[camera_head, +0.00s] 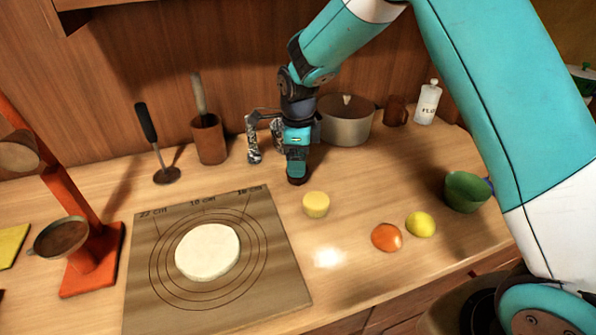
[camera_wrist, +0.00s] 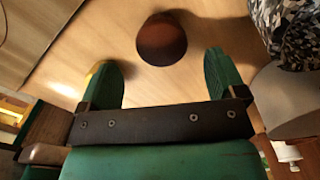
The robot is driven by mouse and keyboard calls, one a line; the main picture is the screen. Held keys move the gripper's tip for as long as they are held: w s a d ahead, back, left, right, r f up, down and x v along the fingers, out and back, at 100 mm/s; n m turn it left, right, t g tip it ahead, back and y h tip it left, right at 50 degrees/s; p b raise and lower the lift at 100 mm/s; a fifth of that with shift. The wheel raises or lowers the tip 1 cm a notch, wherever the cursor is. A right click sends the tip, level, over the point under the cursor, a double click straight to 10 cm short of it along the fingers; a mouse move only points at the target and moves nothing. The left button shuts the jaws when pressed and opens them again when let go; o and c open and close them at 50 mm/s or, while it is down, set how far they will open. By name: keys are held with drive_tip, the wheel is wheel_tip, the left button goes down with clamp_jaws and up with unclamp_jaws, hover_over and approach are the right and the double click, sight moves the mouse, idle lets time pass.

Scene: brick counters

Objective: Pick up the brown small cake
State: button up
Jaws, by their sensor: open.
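The brown small cake (camera_wrist: 162,38) is a dark round shape in the wrist view, at the top middle, just beyond the gap between my fingertips. In the head view the cake (camera_head: 297,181) is mostly hidden, with its dark lower part showing under my gripper (camera_head: 297,160). My gripper (camera_wrist: 161,62) is open, its two green fingers spread apart with nothing between them. It points down over the wooden counter. A yellow small cake (camera_head: 316,204) stands to the right and nearer the front in the head view; it is partly hidden behind the left finger in the wrist view.
A grey pot (camera_head: 346,128) and a patterned object (camera_head: 254,145) stand close to my gripper. A marked mat (camera_head: 150,285) with white dough (camera_head: 207,252) lies front left. An orange fruit (camera_head: 386,237), a lemon (camera_head: 420,224) and a green bowl (camera_head: 466,190) are to the right.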

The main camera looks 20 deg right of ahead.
sight(297, 182)
wheel_tip(297, 182, down, 4)
drive_tip(key=shift+w+f+p, duration=0.15)
drive_tip(key=shift+p, duration=0.3)
drive_tip(key=c, duration=1)
